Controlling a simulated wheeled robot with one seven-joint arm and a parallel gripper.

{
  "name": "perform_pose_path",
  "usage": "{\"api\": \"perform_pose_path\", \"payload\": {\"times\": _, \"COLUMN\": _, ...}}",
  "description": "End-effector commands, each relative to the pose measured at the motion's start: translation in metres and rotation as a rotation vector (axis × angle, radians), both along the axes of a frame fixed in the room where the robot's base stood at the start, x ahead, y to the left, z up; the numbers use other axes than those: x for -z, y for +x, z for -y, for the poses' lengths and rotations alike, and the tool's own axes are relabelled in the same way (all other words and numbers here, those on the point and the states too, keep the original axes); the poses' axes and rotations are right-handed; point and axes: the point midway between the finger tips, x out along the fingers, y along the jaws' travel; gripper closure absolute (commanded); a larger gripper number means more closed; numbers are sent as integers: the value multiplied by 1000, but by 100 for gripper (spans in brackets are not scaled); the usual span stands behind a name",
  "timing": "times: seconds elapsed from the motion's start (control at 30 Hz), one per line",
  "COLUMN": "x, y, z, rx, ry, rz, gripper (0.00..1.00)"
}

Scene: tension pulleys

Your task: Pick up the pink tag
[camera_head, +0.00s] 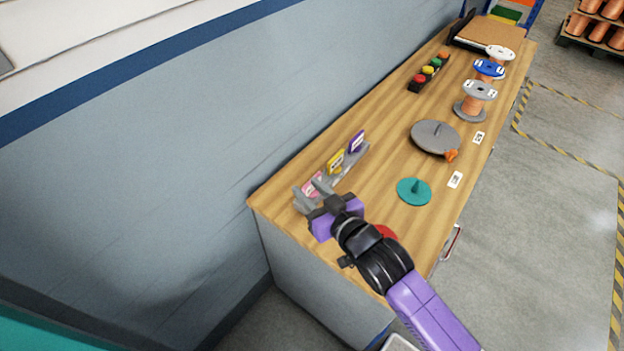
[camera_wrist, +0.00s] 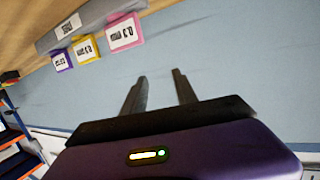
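The pink tag (camera_head: 312,185) stands in a grey holder (camera_head: 344,171) near the left end of the wooden bench, against the wall. It also shows in the wrist view (camera_wrist: 124,32), with a white label, to the left of and above my fingertips. My gripper (camera_head: 316,191) is by the tag in the head view and partly covers it. In the wrist view my gripper (camera_wrist: 161,78) has its two fingers apart with nothing between them. A yellow tag (camera_head: 336,162) and a purple tag (camera_head: 356,141) stand in the same holder.
A teal disc (camera_head: 414,191), a grey disc (camera_head: 435,137) and several wire spools (camera_head: 479,91) stand on the bench (camera_head: 395,136). A red object (camera_head: 385,232) is partly hidden by my arm. The blue-grey wall (camera_head: 180,130) runs close behind the holder.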

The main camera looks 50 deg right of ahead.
Motion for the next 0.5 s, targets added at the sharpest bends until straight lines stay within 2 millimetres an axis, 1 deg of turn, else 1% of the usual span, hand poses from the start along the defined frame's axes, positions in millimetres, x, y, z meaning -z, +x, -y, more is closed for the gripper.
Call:
{"api": "perform_pose_path", "payload": {"times": 0.03, "x": -3, "y": 18, "z": 17, "rx": 44, "ry": 36, "rz": -26, "gripper": 65}}
{"api": "perform_pose_path", "payload": {"times": 0.1, "x": 6, "y": 37, "z": 40, "rx": 109, "ry": 100, "rz": -85, "gripper": 65}}
{"api": "perform_pose_path", "payload": {"times": 0.2, "x": 15, "y": 58, "z": 68, "rx": 208, "ry": 205, "rz": -165, "gripper": 65}}
{"api": "perform_pose_path", "payload": {"times": 0.3, "x": 19, "y": 75, "z": 92, "rx": 307, "ry": 312, "rz": -238, "gripper": 65}}
{"api": "perform_pose_path", "payload": {"times": 0.4, "x": 19, "y": 89, "z": 111, "rx": 412, "ry": 438, "rz": -313, "gripper": 65}}
{"api": "perform_pose_path", "payload": {"times": 0.5, "x": 16, "y": 98, "z": 123, "rx": 531, "ry": 591, "rz": -405, "gripper": 65}}
